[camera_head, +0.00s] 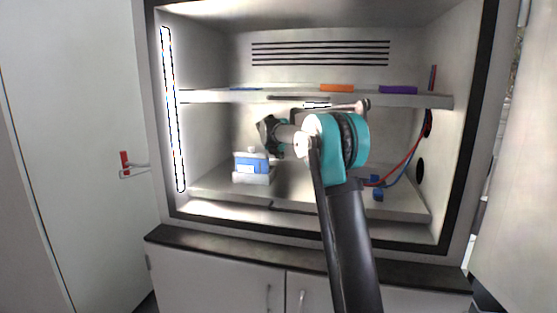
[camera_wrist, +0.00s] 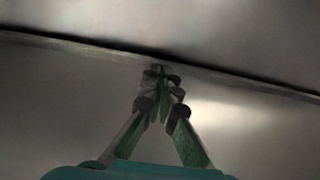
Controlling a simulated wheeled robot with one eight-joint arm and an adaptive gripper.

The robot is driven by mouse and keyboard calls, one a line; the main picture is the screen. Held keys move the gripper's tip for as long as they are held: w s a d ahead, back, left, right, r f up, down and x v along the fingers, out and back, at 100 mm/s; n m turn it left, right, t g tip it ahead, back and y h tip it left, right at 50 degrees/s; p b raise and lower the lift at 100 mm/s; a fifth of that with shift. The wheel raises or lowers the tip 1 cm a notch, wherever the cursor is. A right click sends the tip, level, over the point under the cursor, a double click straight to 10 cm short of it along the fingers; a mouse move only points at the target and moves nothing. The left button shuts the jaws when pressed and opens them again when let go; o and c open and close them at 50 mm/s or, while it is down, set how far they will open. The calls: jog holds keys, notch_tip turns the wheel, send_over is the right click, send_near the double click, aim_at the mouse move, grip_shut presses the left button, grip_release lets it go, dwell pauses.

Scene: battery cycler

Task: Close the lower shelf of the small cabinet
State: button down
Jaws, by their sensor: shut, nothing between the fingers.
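The cabinet (camera_head: 466,150) stands open in the head view, with a light interior and a dark frame. Its lower shelf (camera_head: 220,186) is a pale board low inside, with a white and blue device (camera_head: 252,168) on its left part. My gripper (camera_head: 262,133) is inside the cabinet, between the upper and lower shelves, above and near the device. My arm hides the middle right of the lower shelf. In the wrist view, my gripper (camera_wrist: 161,75) is shut and empty, with fingertips near a dark line across a grey surface. I cannot tell whether they touch it.
The upper shelf (camera_head: 220,97) is just above my arm, with orange (camera_head: 337,88) and purple (camera_head: 398,90) items on it. Red and blue cables (camera_head: 405,158) hang at the right. An open white door (camera_head: 75,110) stands at left; a base cupboard (camera_head: 215,275) is below.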

jog(key=shift+w+d+r, duration=0.1)
jog(key=shift+w+r, duration=0.05)
jog(key=shift+w, duration=0.1)
dwell(0.3)
jog(key=shift+r, duration=0.1)
